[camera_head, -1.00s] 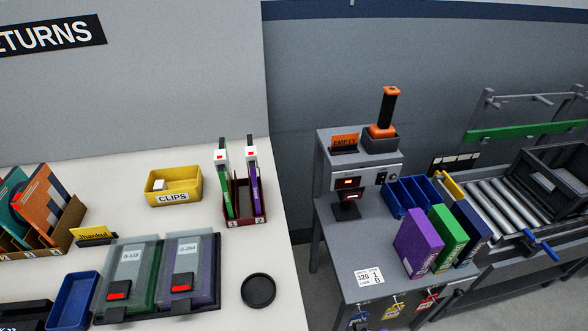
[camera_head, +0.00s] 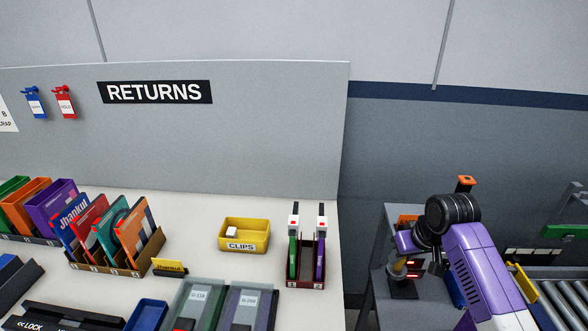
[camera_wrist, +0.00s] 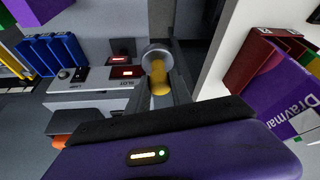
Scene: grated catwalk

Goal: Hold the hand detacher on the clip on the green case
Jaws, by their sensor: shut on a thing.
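My gripper (camera_head: 410,268) is over the grey stand at the right in the head view. In the wrist view its fingers (camera_wrist: 160,98) are shut on the hand detacher (camera_wrist: 159,76), a yellow cylinder with a round grey metal end. The detacher also shows in the head view (camera_head: 398,267), partly hidden. A green case (camera_head: 292,262) stands upright in a dark red rack (camera_head: 305,284), with a white, red-marked clip (camera_head: 294,221) at its top. Another green case (camera_head: 190,300) lies flat in a clear cover, cut off below. The detacher is well apart from both.
A purple case (camera_head: 319,262) with a similar clip (camera_head: 322,221) stands beside the upright green one. A yellow CLIPS bin (camera_head: 243,246) sits left on the white table. The wrist view shows blue bins (camera_wrist: 48,52) and a purple case (camera_wrist: 280,95) close right.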

